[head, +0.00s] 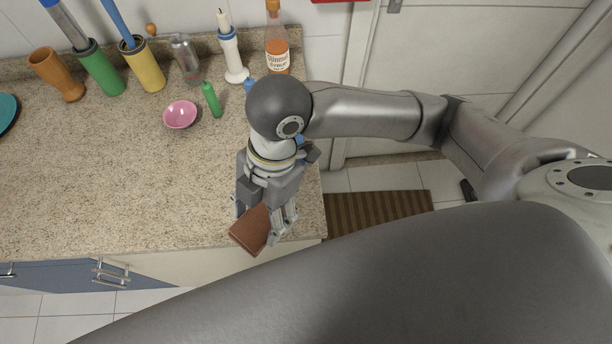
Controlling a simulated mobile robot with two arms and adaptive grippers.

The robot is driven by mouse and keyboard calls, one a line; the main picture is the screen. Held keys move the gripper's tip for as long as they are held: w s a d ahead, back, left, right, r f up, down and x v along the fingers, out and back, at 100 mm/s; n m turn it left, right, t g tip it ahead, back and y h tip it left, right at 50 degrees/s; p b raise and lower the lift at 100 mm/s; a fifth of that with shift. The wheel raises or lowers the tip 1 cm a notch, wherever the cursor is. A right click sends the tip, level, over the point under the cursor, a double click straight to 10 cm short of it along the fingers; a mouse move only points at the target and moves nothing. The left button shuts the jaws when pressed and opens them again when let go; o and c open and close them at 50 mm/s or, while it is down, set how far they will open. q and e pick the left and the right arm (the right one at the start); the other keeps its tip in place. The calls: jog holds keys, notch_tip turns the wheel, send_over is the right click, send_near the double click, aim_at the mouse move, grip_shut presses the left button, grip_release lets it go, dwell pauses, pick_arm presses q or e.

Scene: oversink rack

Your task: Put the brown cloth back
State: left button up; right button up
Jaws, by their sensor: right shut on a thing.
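The brown cloth (250,229) is a flat, folded brown piece at the front edge of the speckled counter, near its right end. My right gripper (265,222) points down over it and is shut on it, with a finger on either side. Part of the cloth is hidden behind the gripper. I cannot tell whether the cloth touches the counter. My left gripper is not in view.
On the speckled counter (130,190), a pink bowl (180,115), a green bottle (211,100), a syrup bottle (277,55), a white candle holder (233,58) and several cups stand toward the back. The left and middle counter is clear. A striped mat (380,208) lies on the floor.

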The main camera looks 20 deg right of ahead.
jog(key=w+d, duration=0.1)
jog(key=w+d+f, duration=0.1)
jog(key=d, duration=0.2)
jog(key=shift+w+f+p, duration=0.4)
send_over(297, 203)
notch_tip(297, 203, down, 5)
jog(key=shift+f+p, duration=0.1)
jog(key=shift+p, duration=0.3)
jog(key=shift+w+d+f, duration=0.2)
jog(key=shift+d+f, duration=0.1)
jog(key=shift+f, duration=0.1)
jog(key=f, duration=0.1)
jog(key=f+p, duration=0.1)
jog(key=f, duration=0.1)
jog(key=shift+w+d+f, duration=0.1)
jog(key=shift+d, duration=0.15)
jog(key=shift+a+f, duration=0.1)
jog(key=shift+f, duration=0.1)
jog(key=shift+f, duration=0.2)
jog(key=o, duration=1)
jog(key=shift+c, duration=0.2)
